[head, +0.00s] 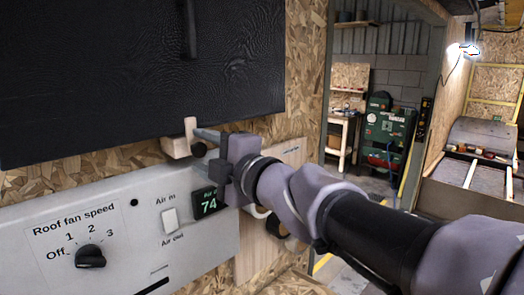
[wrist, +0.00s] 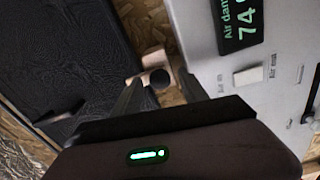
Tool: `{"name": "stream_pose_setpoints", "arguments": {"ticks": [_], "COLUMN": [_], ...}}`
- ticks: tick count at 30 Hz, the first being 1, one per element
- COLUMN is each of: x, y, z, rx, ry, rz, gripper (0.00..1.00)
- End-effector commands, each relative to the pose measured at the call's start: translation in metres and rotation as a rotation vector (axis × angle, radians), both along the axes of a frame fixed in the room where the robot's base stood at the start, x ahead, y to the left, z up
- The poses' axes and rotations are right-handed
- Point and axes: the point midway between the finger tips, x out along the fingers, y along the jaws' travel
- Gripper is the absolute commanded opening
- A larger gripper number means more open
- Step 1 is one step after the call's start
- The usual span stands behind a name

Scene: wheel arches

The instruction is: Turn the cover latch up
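The cover latch (head: 177,148) is a pale wooden piece at the lower edge of the black cover (head: 120,75). A short upright part rises at its right end, and a round black knob (head: 199,150) sits beside it. My gripper (head: 204,143) is at the latch from the right. In the wrist view, the fingers of my gripper (wrist: 160,78) are apart, with the black knob (wrist: 159,77) between their tips. The wooden latch (wrist: 154,59) shows just beyond the knob. I cannot tell whether either finger touches it.
Below the cover is a grey control panel (head: 60,255) with a fan speed dial (head: 90,256), a white rocker switch (head: 169,220) and a green-lit display (head: 208,203) close under my wrist. Chipboard wall surrounds them. Open workshop floor lies to the right.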

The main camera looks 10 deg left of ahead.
Motion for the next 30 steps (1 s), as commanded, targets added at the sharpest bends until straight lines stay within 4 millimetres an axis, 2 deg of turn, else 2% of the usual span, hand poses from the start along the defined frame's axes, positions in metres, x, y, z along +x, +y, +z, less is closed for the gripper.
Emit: {"name": "stream_pose_setpoints", "arguments": {"ticks": [8,11,14,21,24,30], "x": [-0.001,-0.007,-0.023,-0.075,-0.092,-0.111], "y": [-0.001,-0.009,-0.028,-0.09,-0.11,-0.131], "z": [0.0,0.001,0.003,0.004,0.003,0.001], "rx": [0.0,0.001,0.0,0.0,-0.001,0.0], "ry": [0.0,0.0,-0.002,-0.003,-0.002,0.0], "rz": [0.0,-0.002,-0.004,-0.008,-0.007,-0.002], "gripper": [0.51,0.51,0.51,0.51,0.51,0.51]}}
